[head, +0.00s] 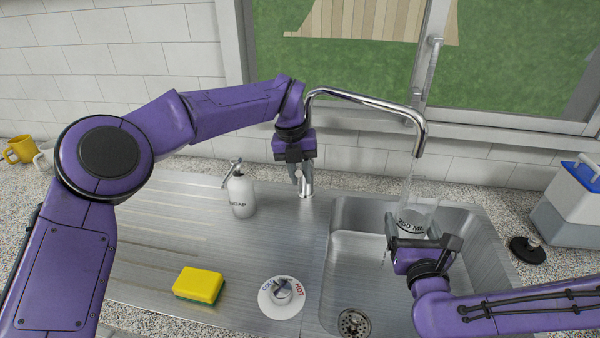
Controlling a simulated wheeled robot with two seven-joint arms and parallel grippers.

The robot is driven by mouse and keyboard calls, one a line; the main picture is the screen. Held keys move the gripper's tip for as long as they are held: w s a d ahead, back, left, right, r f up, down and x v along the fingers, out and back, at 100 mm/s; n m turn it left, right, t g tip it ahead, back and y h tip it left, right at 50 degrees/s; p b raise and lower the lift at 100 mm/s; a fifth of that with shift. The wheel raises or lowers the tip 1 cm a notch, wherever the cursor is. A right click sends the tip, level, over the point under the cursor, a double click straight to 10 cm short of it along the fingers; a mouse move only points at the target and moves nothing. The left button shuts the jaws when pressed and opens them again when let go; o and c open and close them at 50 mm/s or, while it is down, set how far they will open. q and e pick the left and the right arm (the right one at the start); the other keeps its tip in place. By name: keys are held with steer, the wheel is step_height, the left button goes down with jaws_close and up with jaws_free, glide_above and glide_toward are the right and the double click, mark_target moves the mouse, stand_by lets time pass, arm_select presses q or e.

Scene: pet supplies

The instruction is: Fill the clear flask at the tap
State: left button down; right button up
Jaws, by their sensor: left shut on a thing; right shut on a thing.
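The clear flask (413,222), marked 250 ML, is held upright over the sink, below the spout of the chrome tap (417,130). A thin clear streak, which looks like water, runs from the spout down to the flask. The level inside is hard to read. My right gripper (420,232) is shut on the flask from the near side. My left gripper (299,180) is at the foot of the tap, shut on what looks like its small lever, which the fingers mostly hide.
The steel sink (345,250) has a drain (354,323) at the near left. A soap bottle (241,193), a yellow sponge (199,285) and a COLD/HOT dial (281,297) are left of it. A blue-topped container (570,205) stands at right, mugs (20,150) far left.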

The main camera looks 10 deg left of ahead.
arm_select(q)
steer(key=shift+s+f+t, duration=0.3)
steer(key=shift+f+t, duration=0.5)
steer(key=shift+t, duration=0.25)
steer(key=shift+s+f+t, duration=0.35)
steer(key=shift+f+t, duration=0.5)
steer(key=shift+t, duration=0.25)
steer(key=shift+s+f+t, duration=0.3)
steer(key=shift+f+t, duration=0.5)
steer(key=shift+t, duration=0.25)
steer(key=c, duration=1.1)
jaws_free()
steer(key=shift+f, duration=0.1)
steer(key=shift+o, duration=0.2)
steer(key=v, duration=1.2)
steer(key=shift+d, duration=0.25)
arm_select(e)
steer(key=shift+r, duration=0.1)
